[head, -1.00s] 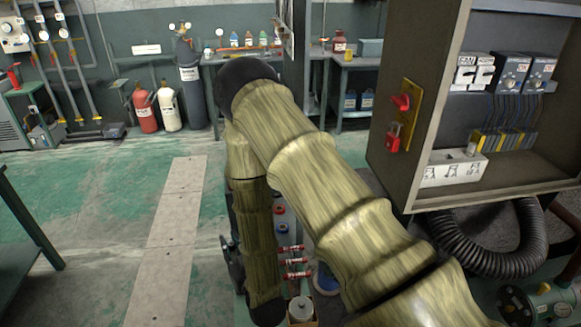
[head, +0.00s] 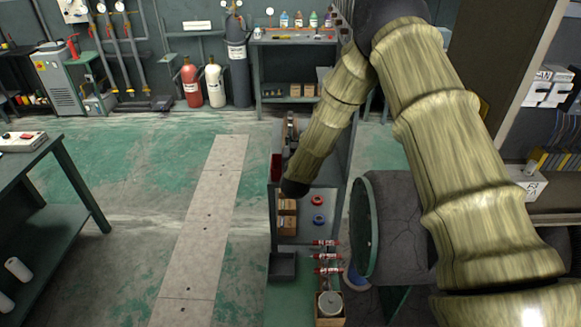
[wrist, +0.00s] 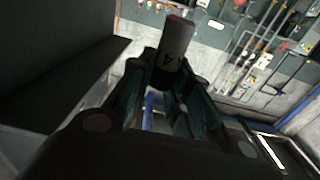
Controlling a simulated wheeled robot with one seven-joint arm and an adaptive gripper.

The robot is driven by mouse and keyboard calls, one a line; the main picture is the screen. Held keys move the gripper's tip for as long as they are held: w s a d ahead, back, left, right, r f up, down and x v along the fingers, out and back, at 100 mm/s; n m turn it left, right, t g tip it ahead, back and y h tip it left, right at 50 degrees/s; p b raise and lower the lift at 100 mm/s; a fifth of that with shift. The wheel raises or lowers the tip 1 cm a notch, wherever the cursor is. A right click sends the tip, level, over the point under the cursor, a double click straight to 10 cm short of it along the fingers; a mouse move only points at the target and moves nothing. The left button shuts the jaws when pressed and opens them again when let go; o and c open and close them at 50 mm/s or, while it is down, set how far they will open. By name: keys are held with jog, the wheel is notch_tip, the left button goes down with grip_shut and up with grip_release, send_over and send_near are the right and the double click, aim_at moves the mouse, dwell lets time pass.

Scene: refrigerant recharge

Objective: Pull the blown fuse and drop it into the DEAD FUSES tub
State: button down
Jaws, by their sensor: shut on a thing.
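My gripper (wrist: 172,78) is shut on a pale grey cylindrical fuse (wrist: 176,48) with a dark mark and a reddish end, held between the fingertips in the wrist view. In the head view my gripper looks like the small dark shape (head: 291,128) beyond the wrist, over the narrow bench; the fuse cannot be made out there. No tub with a readable DEAD FUSES label shows. A red item (head: 276,166) is partly hidden beside my wrist. The white fuse block (head: 530,184) is at the right edge in the open cabinet, partly cut off.
The narrow bench (head: 284,310) carries several red-and-white tubes (head: 326,257), a dark tray (head: 283,266), wooden boxes (head: 287,225) and a boxed roll (head: 331,304). A table (head: 60,195) is at left, with open floor between.

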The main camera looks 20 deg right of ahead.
jog(key=shift+h, duration=0.3)
jog(key=w+f+b, duration=0.1)
jog(key=w+d+f+b, duration=0.1)
jog(key=w+f, duration=0.1)
jog(key=shift+d+f, duration=0.1)
jog(key=shift+d, duration=0.1)
dwell(0.5)
jog(key=c, duration=1.3)
grip_release()
jog(key=shift+o, duration=0.2)
jog(key=v, duration=1.2)
